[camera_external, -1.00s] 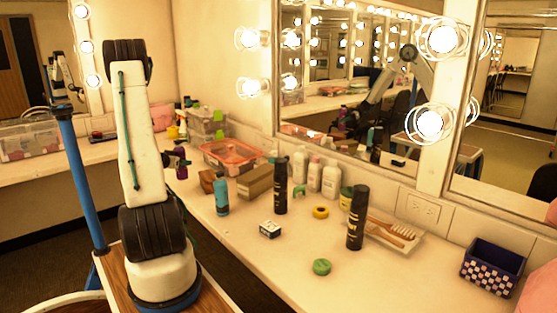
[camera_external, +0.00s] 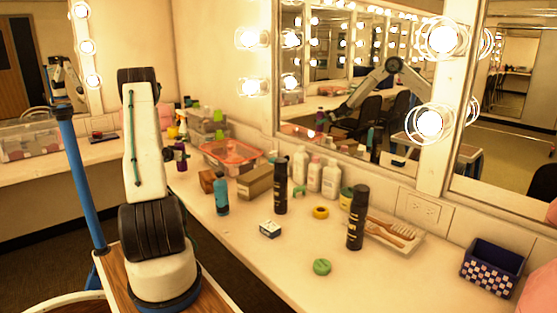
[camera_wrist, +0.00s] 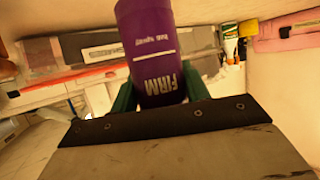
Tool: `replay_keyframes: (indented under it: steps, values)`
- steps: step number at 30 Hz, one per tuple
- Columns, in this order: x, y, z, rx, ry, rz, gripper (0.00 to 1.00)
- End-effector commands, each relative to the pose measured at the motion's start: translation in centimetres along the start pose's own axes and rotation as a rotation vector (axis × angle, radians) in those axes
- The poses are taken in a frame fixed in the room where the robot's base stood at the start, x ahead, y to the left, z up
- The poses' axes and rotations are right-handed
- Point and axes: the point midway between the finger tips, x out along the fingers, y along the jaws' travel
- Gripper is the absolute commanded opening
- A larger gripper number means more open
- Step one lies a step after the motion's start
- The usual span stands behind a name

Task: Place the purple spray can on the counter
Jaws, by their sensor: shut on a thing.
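The purple spray can (camera_wrist: 157,45) fills the top middle of the wrist view, its "FIRM" lettering upside down. The green fingertips of my gripper (camera_wrist: 160,92) press on both its sides, shut on it. In the external view the purple can (camera_external: 181,156) shows just right of my arm, looking roughly upright over the left part of the counter (camera_external: 285,255). My gripper is mostly hidden behind my arm there. I cannot tell whether the can's base touches the counter.
Near the can are an orange-rimmed clear box (camera_external: 229,158), a teal bottle (camera_external: 221,195) and a cardboard box (camera_external: 256,182). Black cans (camera_external: 357,217), a green lid (camera_external: 321,267) and a brush tray (camera_external: 394,236) stand further right.

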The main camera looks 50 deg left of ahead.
Motion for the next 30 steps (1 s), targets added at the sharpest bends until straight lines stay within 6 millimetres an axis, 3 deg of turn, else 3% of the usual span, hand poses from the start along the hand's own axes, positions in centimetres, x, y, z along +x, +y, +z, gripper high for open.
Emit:
replay_keyframes:
  steps: [4,11,22,23,25,30]
  values:
    - [1.1,-0.2,-0.3,0.000,0.001,0.001,0.17]
    - [2.3,-0.2,2.8,-0.001,-0.001,0.001,0.17]
    - [2.4,-0.2,3.2,0.000,0.001,0.001,0.17]
    - [2.4,-0.2,3.2,-0.001,0.000,0.001,0.49]
    - [2.4,-0.2,3.2,0.000,0.000,0.001,0.68]
    - [2.4,-0.2,3.2,0.000,0.000,0.001,0.68]
